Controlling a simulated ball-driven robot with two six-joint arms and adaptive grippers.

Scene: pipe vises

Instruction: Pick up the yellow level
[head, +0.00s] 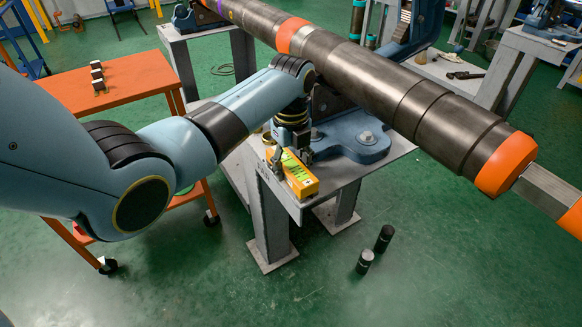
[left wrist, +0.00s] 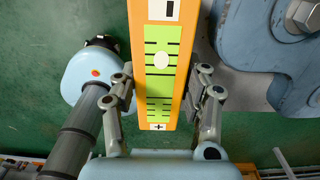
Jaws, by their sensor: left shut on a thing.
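The yellow level (head: 303,184) is an orange-yellow bar with a green face, at the front edge of the grey vise stand in the head view. My left gripper (head: 290,160) reaches down onto it from above and is shut on it. In the left wrist view the level (left wrist: 160,45) runs upright between the two fingers of my left gripper (left wrist: 160,88), one on each side. Its green face carries black marks and a pale oval. I cannot tell whether it still touches the stand. My right gripper does not show.
The grey stand (head: 345,180) carries a blue vise (head: 350,135) close beside the level. A long dark pipe (head: 400,95) with orange bands crosses above. An orange cart (head: 130,80) stands left.

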